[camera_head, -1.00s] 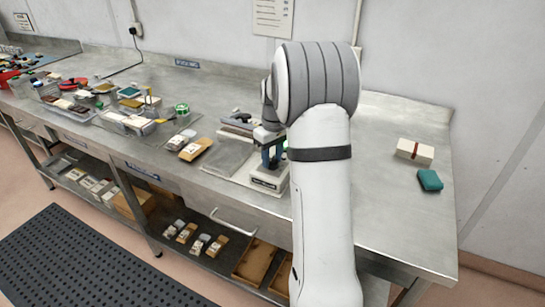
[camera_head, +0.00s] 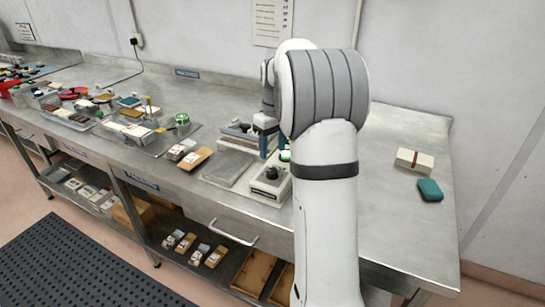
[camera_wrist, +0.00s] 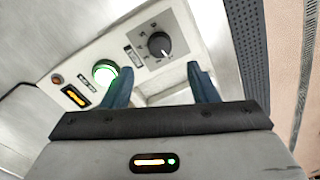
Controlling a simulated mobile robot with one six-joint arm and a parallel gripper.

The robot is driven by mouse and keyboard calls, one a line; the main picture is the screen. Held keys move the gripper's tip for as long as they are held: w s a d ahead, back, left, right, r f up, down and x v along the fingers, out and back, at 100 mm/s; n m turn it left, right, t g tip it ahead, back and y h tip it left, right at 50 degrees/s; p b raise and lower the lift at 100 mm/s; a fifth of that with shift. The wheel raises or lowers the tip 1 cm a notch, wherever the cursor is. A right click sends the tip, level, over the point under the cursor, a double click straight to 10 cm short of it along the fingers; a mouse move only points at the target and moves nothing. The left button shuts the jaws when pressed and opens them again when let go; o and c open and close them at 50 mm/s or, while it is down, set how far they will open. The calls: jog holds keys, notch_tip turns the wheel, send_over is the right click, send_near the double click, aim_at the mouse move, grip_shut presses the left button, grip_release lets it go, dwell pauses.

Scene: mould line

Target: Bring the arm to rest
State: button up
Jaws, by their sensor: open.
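My gripper shows in the wrist view (camera_wrist: 163,84) with its two blue fingers apart and nothing between them. In the head view it is mostly hidden behind my arm, with part of the blue fingers showing (camera_head: 268,142) above and behind a small white device (camera_head: 268,188). The device's face fills much of the wrist view. The fingers appear clear of the knob and button.
A flat grey plate (camera_head: 228,167) lies left of the device. Cardboard pieces (camera_head: 195,158), trays and small boxes crowd the bench's left. A cream box with a red band (camera_head: 414,160) and a teal pouch (camera_head: 430,190) lie right. The bench between them and my arm is clear.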

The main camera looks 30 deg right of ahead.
jog(key=shift+r, duration=0.25)
dwell(0.3)
jog(key=s+a+r+m+t, duration=0.1)
jog(key=s+a+r, duration=0.2)
jog(key=s+a, duration=0.7)
jog(key=s+a+f+m+t, duration=0.1)
jog(key=s+a+f, duration=0.1)
jog(key=s, duration=0.6)
jog(key=s+a+f+m+t, duration=0.1)
jog(key=s+a, duration=0.3)
jog(key=s, duration=0.5)
jog(key=shift+a+f+h, duration=0.2)
jog(key=shift+f+h, duration=0.1)
jog(key=shift+f, duration=0.2)
